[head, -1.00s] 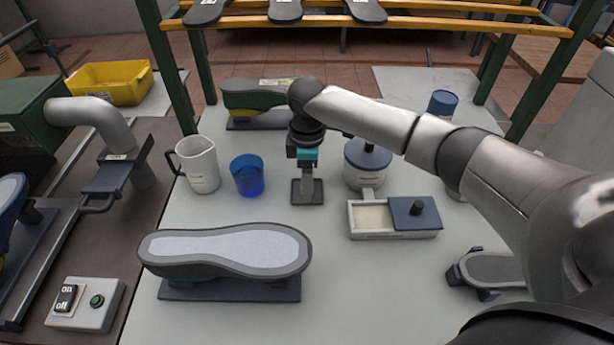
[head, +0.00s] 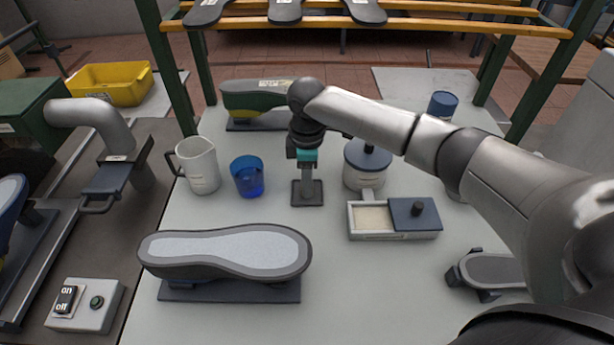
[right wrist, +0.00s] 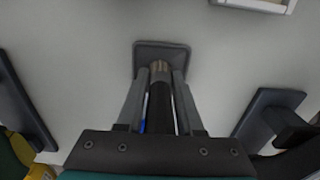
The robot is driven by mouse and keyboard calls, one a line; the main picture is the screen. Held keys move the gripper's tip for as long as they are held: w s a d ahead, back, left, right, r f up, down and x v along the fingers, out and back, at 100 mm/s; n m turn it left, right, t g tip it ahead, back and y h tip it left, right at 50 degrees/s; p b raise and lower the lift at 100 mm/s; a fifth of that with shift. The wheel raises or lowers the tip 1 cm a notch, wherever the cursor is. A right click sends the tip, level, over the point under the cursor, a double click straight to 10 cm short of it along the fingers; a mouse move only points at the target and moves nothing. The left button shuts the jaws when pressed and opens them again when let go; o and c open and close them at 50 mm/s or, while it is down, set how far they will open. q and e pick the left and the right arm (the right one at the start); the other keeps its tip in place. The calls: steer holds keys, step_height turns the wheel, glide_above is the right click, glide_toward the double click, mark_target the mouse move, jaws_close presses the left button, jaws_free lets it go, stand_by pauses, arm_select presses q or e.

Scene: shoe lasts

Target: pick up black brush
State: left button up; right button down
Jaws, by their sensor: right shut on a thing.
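The black brush (right wrist: 160,100) stands between the fingers of my right gripper (right wrist: 160,88) in the right wrist view. It has a dark handle and a paler metallic end pointing into a small dark square holder (right wrist: 178,52). The fingers are shut on the brush. In the head view my right gripper (head: 307,184) points straight down over the same holder (head: 308,203), with the brush largely hidden behind the fingers. Whether the brush touches the holder cannot be told. My left gripper is not in view.
A blue cup (head: 248,178) and a white jug (head: 199,165) stand left of the holder. A lidded pot (head: 365,165) and an open box (head: 372,216) with a dark lid are on the right. A shoe last (head: 225,250) lies in front, with clear table between.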

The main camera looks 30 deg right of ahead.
steer(key=shift+r, duration=0.15)
step_height(320, 180, up, 20)
steer(key=p, duration=0.3)
steer(key=shift+p, duration=0.35)
